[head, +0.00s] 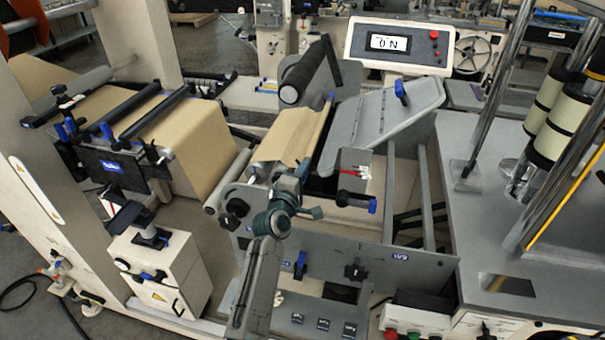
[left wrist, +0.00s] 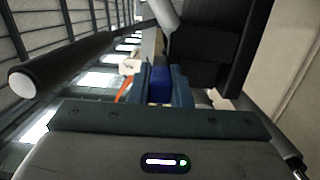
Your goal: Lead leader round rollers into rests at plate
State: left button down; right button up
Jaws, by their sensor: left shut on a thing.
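The kraft web (head: 290,135) runs up over the machine's middle and ends at a thin dark bar, the leader (head: 323,135). My left gripper (head: 298,172) is at the near end of the leader. In the left wrist view its two fingers (left wrist: 160,88) are shut on a blue end piece (left wrist: 160,85). A dark roller (head: 310,72) stands above and behind the web, and a pale roller (head: 230,180) lies to its left. The grey plate (head: 375,125) is right of the leader. I cannot make out the rests clearly. My right gripper is not in view.
A dark roller with a pale end (left wrist: 60,65) passes left of my gripper in the wrist view. A small box with red wires (head: 355,172) stands near the plate's front. The side frame (head: 340,245) rises in front, with a display panel (head: 400,45) behind.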

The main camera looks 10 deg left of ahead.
pick_arm(q)
jog(key=shift+s+d+f, duration=0.1)
jog(key=shift+s+f, duration=0.05)
jog(key=shift+f, duration=0.75)
jog(key=c, duration=1.7)
grip_release()
jog(key=shift+c, duration=0.2)
jog(key=o, duration=0.4)
jog(key=shift+r, duration=0.1)
jog(key=shift+o, duration=0.4)
jog(key=shift+w, duration=0.2)
jog(key=shift+r, duration=0.15)
